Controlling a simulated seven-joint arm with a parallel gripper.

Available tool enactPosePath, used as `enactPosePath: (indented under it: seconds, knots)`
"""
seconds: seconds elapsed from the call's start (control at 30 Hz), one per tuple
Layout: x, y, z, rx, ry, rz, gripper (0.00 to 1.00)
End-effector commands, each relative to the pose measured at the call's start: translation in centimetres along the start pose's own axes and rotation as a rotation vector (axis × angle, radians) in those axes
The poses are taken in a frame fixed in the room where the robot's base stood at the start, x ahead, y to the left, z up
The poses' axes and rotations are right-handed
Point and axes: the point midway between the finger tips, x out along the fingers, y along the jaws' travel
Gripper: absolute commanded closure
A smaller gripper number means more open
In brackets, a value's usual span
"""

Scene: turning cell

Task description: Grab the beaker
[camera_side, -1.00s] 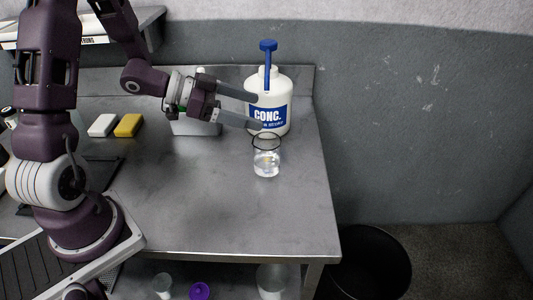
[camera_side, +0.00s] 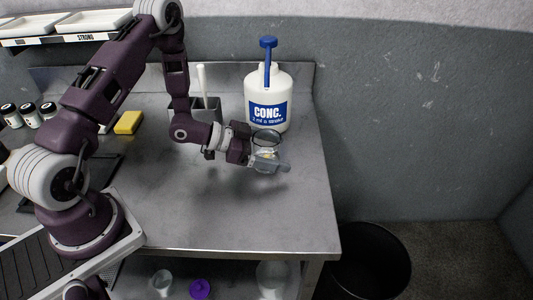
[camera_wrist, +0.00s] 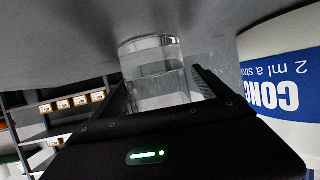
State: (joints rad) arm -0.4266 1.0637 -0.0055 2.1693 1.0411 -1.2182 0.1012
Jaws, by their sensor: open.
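The beaker is clear glass with a dark rim and some clear liquid. In the side view the beaker (camera_side: 266,138) stands upright on the metal table, its lower part hidden behind my gripper (camera_side: 279,165). In the wrist view the beaker (camera_wrist: 156,72) appears upside down between the fingers of my gripper (camera_wrist: 165,85). The fingers are open, one on each side of it. I cannot tell whether either finger touches the glass.
A white bottle with a blue pump, labelled CONC. (camera_side: 268,95), stands close behind the beaker. The table's right edge is near, with a black bin (camera_side: 366,262) below. The table front is clear.

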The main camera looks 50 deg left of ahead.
Motion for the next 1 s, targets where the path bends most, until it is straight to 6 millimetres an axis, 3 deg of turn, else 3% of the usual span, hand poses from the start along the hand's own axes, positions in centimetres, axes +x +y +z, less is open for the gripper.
enactPosePath:
  seconds: [0.07, 0.47, 0.77, 1.0]
  knots:
    - [0.0, 0.0, 0.0, 0.0, 0.0, 0.0, 0.17]
    - [-0.1, 0.0, -0.1, 0.0, 0.002, 0.001, 0.95]
    - [-0.1, 0.0, -0.3, 0.001, 0.002, 0.001, 0.96]
    - [-0.8, 0.0, -1.9, 0.002, 0.003, 0.001, 0.96]
